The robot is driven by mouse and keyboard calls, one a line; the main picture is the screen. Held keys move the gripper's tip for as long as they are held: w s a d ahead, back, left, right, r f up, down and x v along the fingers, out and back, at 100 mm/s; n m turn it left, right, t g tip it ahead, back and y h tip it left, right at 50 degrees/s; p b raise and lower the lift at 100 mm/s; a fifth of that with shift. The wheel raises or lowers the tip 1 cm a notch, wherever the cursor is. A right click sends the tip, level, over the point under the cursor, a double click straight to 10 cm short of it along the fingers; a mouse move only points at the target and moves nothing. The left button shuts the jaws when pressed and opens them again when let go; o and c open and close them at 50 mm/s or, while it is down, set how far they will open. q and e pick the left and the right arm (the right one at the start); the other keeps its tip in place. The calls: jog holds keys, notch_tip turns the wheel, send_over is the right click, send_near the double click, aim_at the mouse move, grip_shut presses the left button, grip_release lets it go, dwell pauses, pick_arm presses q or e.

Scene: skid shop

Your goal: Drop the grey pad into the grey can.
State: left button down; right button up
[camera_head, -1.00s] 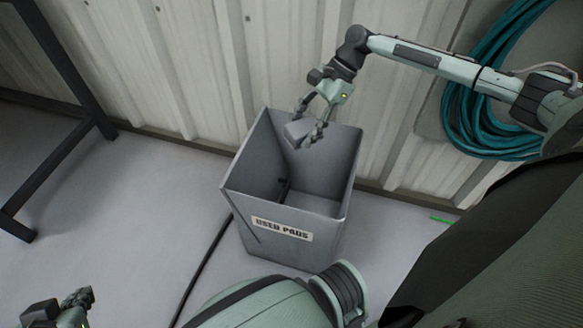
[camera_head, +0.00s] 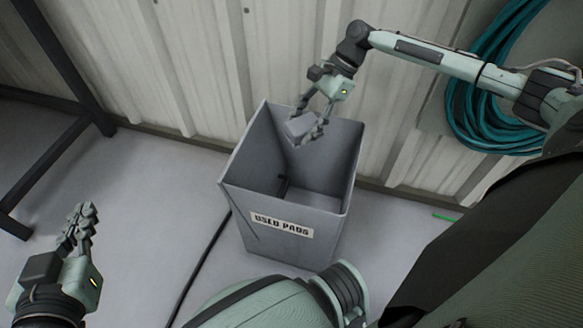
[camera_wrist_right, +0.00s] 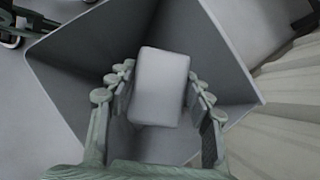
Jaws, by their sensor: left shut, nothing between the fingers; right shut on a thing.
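The grey can (camera_head: 248,210) is an open square bin labelled "USED PADS" standing on the floor by the wall. My right gripper (camera_head: 307,127) is shut on the grey pad (camera_head: 299,126) and holds it over the can's opening, near the far rim. In the right wrist view the pad (camera_wrist_right: 160,86) sits between the two fingers, with the can's inner walls (camera_wrist_right: 95,45) around and beyond it. My left gripper (camera_head: 78,222) is shut and empty, above the floor left of the can. The can's floor is partly hidden by its front wall.
A corrugated wall (camera_head: 190,70) stands behind the can. A dark metal frame (camera_head: 62,148) is at the left, and a teal coiled hose (camera_head: 482,125) hangs at the right. A black cable (camera_head: 205,262) runs along the floor beside the can.

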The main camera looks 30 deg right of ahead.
dwell(0.3)
jog(key=o, duration=1.3)
jog(key=shift+c, duration=0.2)
jog(key=v, duration=1.2)
